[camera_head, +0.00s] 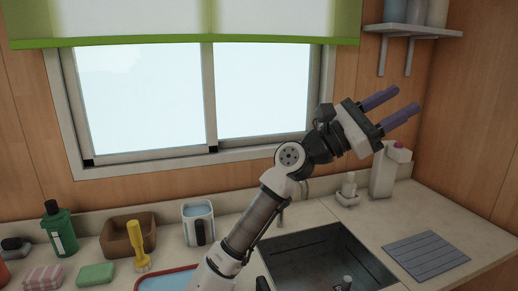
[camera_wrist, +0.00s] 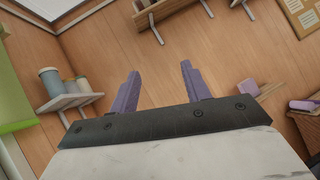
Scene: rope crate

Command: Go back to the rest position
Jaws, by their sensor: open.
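The arm rises from the bottom middle of the head view.
A dark sink (camera_head: 330,262) lies below the arm. A wall shelf (camera_head: 412,32) with canisters is at the upper right. A white bottle (camera_head: 385,172), a mug (camera_head: 199,222), a brown basket (camera_head: 128,234) and a green bottle (camera_head: 59,230) stand on the counter (camera_head: 420,212).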

